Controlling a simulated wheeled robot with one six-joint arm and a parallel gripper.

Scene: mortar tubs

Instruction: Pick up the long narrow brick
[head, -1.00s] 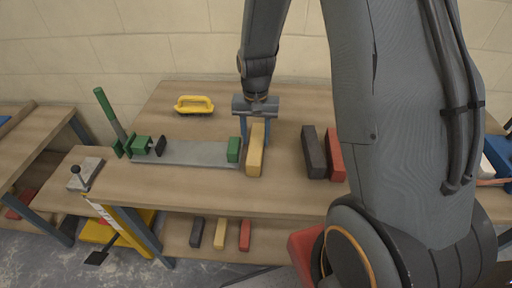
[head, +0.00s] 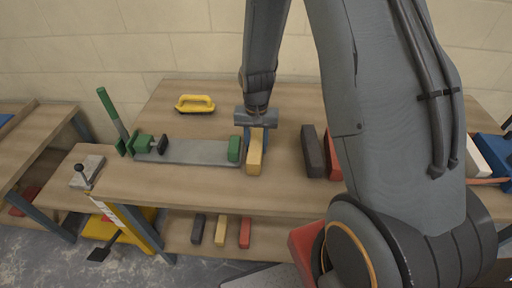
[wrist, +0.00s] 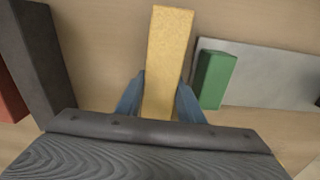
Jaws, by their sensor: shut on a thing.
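A long narrow yellow brick (head: 254,158) lies on the workbench, its long side running away from me. My gripper (head: 257,132) is over its far part, with a blue finger on each side. In the wrist view the yellow brick (wrist: 168,60) runs between the two fingers of my gripper (wrist: 160,97), which is shut on it. I cannot tell whether the brick is clear of the bench top. The far end of the brick is partly hidden by my gripper in the head view.
A green end block (head: 235,149) on a grey metal plate (head: 190,152) sits close left of the brick. A dark brick (head: 312,150) and a red brick (head: 333,155) stand to the right. The bench between the yellow and dark bricks is clear.

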